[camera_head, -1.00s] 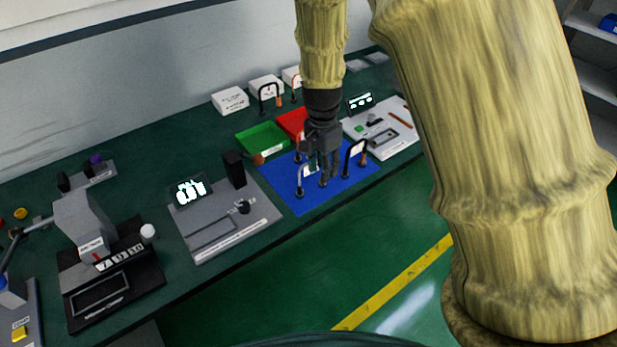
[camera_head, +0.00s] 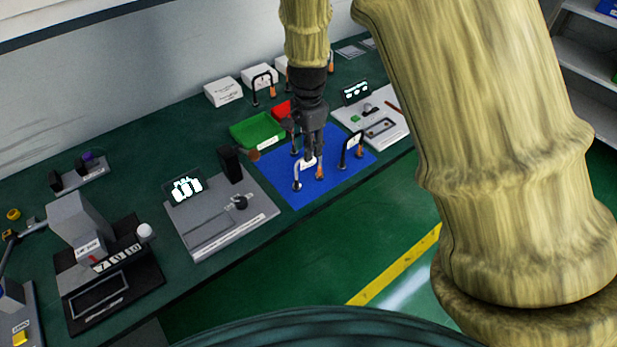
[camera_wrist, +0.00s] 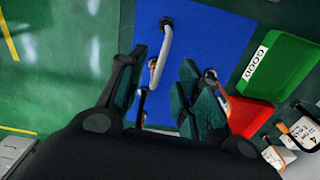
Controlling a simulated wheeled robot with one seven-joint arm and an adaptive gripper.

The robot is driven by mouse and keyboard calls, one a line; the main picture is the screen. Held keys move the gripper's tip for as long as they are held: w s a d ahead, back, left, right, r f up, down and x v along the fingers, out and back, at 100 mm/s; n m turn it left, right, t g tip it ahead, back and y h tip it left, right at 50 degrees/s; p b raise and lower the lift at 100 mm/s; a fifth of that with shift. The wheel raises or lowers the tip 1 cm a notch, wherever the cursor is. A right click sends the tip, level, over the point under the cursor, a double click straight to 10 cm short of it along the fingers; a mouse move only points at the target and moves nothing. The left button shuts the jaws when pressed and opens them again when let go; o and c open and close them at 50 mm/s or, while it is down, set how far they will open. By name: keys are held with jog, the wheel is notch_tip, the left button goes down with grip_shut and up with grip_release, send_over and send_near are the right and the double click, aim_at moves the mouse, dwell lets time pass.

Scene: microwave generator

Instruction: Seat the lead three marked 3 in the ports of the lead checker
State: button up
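Several looped leads stand on the blue mat (camera_head: 337,176), and I cannot read a 3 on any of them. One with a pale grey loop (camera_head: 299,174) is at the mat's front, close under my gripper (camera_head: 313,155); it also shows in the wrist view (camera_wrist: 166,42). A black lead (camera_head: 344,152) with a white tag stands to its right. Another is partly hidden behind my gripper. In the wrist view my gripper's fingers (camera_wrist: 164,80) are apart, with the pale lead seen between them and no clear contact. I cannot tell which bench device is the lead checker.
A grey device (camera_head: 228,222) with a screen stands left of the mat, and a light device (camera_head: 380,122) stands right. A green bin (camera_head: 257,131) and a red bin (camera_head: 282,111) are behind. White boxes (camera_head: 223,92) and more leads line the back.

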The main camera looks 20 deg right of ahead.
aim_at(308, 163)
jog(key=shift+f+p, duration=1.15)
jog(key=shift+f, duration=1.45)
grip_shut()
